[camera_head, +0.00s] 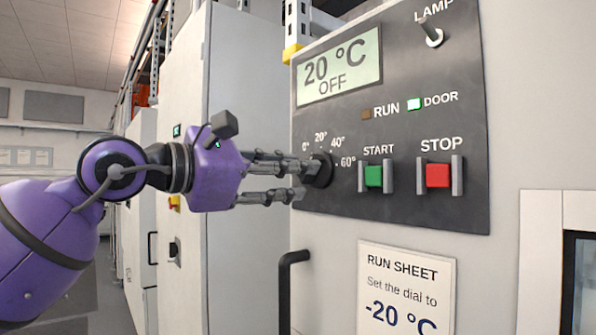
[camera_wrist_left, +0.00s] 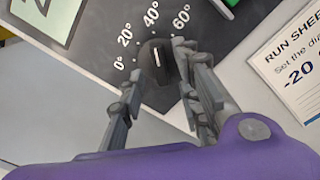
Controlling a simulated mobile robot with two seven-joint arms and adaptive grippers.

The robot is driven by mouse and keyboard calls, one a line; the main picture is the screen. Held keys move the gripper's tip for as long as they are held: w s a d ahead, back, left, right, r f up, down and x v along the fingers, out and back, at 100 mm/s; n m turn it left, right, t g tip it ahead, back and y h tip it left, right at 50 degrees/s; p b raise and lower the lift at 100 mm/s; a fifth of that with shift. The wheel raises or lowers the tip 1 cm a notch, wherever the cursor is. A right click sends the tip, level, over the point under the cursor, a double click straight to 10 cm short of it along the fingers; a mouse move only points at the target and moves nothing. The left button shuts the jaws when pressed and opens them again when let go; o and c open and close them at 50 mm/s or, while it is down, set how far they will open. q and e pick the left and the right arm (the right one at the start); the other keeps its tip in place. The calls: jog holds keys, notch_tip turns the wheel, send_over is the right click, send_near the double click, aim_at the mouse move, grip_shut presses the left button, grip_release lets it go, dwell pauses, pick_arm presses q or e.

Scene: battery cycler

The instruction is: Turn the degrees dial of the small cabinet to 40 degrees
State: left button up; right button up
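The black degrees dial (camera_head: 321,169) is on the dark control panel, with 0°, 20°, 40° and 60° marked around it. In the left wrist view, the dial (camera_wrist_left: 157,60) has a white pointer line that points up, close to the 40° mark. My left gripper (camera_head: 306,180) reaches in from the left, its fingertips at the dial's near side. In the left wrist view, the gripper (camera_wrist_left: 157,82) has its fingers apart, one to the lower left of the dial and others at its right side. I cannot tell whether they touch it. My right gripper is not in view.
The display (camera_head: 339,68) reads 20 °C OFF. A green START button (camera_head: 374,176), a red STOP button (camera_head: 438,175) and a lamp switch (camera_head: 431,35) are on the panel. A run sheet (camera_head: 405,285) reading -20 °C and a black handle (camera_head: 286,290) are below.

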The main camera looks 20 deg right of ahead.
pick_arm(q)
jog(key=v, duration=1)
